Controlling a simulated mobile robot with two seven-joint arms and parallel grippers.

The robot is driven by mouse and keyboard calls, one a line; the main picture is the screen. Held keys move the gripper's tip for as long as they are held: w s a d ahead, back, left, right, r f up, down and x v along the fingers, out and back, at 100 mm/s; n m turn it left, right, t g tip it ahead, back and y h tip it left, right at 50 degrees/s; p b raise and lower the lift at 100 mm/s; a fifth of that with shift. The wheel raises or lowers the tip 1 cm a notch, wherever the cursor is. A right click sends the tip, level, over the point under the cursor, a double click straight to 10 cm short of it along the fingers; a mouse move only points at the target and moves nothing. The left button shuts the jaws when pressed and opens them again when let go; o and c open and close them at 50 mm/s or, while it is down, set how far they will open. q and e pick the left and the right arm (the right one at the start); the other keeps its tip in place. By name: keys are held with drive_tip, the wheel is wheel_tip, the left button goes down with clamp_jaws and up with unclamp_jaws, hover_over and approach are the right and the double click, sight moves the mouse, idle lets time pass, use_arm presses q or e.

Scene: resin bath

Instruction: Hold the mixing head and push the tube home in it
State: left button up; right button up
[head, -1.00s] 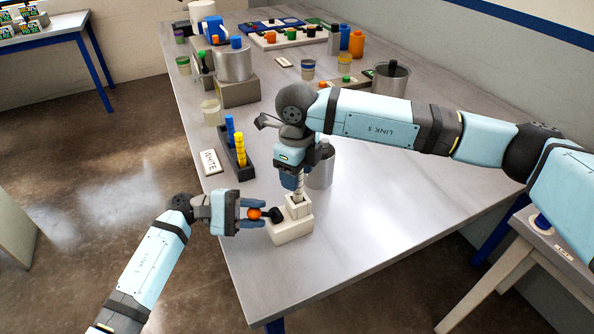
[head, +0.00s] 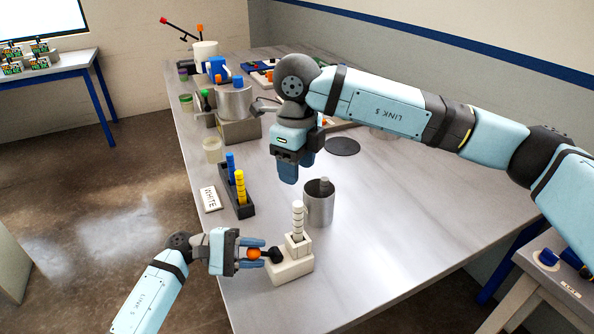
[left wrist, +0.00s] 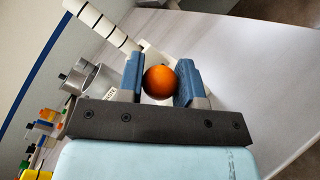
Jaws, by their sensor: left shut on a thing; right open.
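The mixing head (head: 291,265) is a white block near the table's front left edge, with a black arm and an orange ball (head: 254,254) on its left side. My left gripper (head: 258,253) is shut on the orange ball; the left wrist view shows the ball (left wrist: 159,82) between the blue fingers. The tube (head: 298,218), white with dark rings, stands upright in the top of the mixing head; its lower end is hidden inside. It also shows in the left wrist view (left wrist: 100,24). My right gripper (head: 288,174) is open and empty, above and behind the tube, apart from it.
A metal cup (head: 319,204) stands close behind the mixing head. A dark rack (head: 243,208) with blue and yellow sticks and a WHITE label (head: 210,199) are at the left edge. The table's right front is clear.

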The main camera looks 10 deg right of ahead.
use_arm(q)
drive_tip(key=o, duration=0.8)
drive_tip(key=shift+o, duration=0.2)
drive_tip(key=shift+a, duration=0.1)
